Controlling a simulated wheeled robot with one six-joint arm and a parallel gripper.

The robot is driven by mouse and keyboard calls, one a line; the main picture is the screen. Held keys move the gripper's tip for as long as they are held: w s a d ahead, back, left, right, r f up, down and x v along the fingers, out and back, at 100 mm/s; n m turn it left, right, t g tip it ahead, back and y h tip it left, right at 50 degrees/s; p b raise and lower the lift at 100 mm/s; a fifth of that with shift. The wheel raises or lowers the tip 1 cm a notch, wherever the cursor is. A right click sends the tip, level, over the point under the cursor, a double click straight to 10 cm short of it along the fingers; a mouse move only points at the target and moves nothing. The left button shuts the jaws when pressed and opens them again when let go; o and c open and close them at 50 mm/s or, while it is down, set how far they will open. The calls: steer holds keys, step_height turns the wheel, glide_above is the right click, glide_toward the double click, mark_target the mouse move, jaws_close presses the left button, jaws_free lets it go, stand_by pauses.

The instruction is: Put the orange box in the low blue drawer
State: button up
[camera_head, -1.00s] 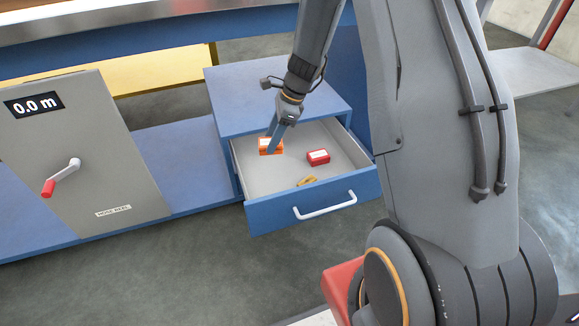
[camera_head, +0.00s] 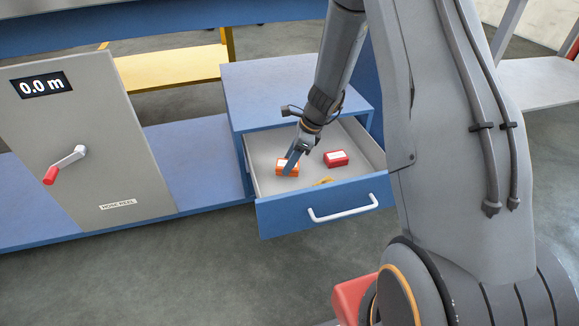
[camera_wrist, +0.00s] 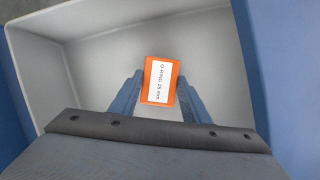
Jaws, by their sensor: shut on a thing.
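The low blue drawer (camera_head: 285,214) is pulled open under a blue cabinet, with a pale interior and a white handle. The orange box (camera_head: 281,168) is inside the drawer's outline, toward its left side. In the wrist view the orange box (camera_wrist: 145,94) has a white label reading "O-RING 25 mm" and sits between the two blue fingers. My gripper (camera_head: 291,166) reaches down into the drawer and is shut on the orange box. It also shows in the wrist view (camera_wrist: 158,98). I cannot tell whether the box touches the drawer floor.
A red box (camera_head: 336,159) lies in the drawer to the right of the orange one. A yellow item (camera_head: 324,181) is near the drawer's front, partly hidden by the front panel. A grey hose-reel panel (camera_head: 97,140) with a crank stands at left.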

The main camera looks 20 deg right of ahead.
steer(key=shift+f, duration=0.8)
steer(key=shift+r, duration=0.1)
steer(key=o, duration=1.1)
